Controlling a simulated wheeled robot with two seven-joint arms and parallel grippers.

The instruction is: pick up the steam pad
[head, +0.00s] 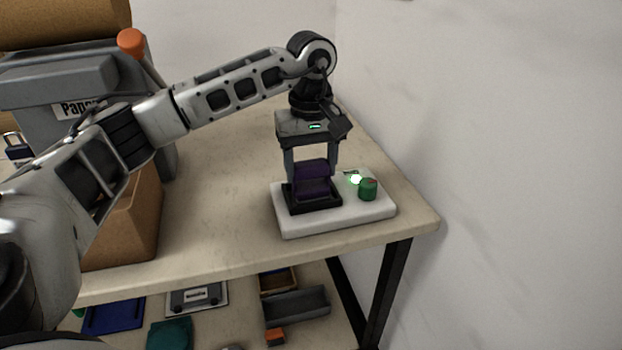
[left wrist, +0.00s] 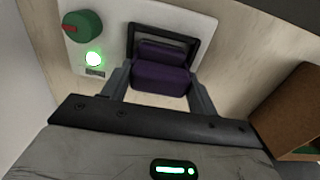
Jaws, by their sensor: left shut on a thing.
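The steam pad is a purple block (head: 312,179) in the head view, standing in a black frame (head: 318,207) on a white base (head: 345,221) near the table's right end. My left gripper (head: 312,168) points down over the base, with its fingers on either side of the purple pad. In the left wrist view the pad (left wrist: 162,76) sits between the two fingertips, with the black frame (left wrist: 187,38) around or just behind it. The gripper is shut on the pad. Whether the pad is clear of the frame cannot be told. My right gripper is not in view.
A green knob (head: 368,189) and a lit green lamp (head: 356,179) sit on the base's right part. A grey machine (head: 60,85) and a brown box (head: 130,225) stand at the left. A lower shelf holds trays, including a grey one (head: 296,304). The table's middle is clear.

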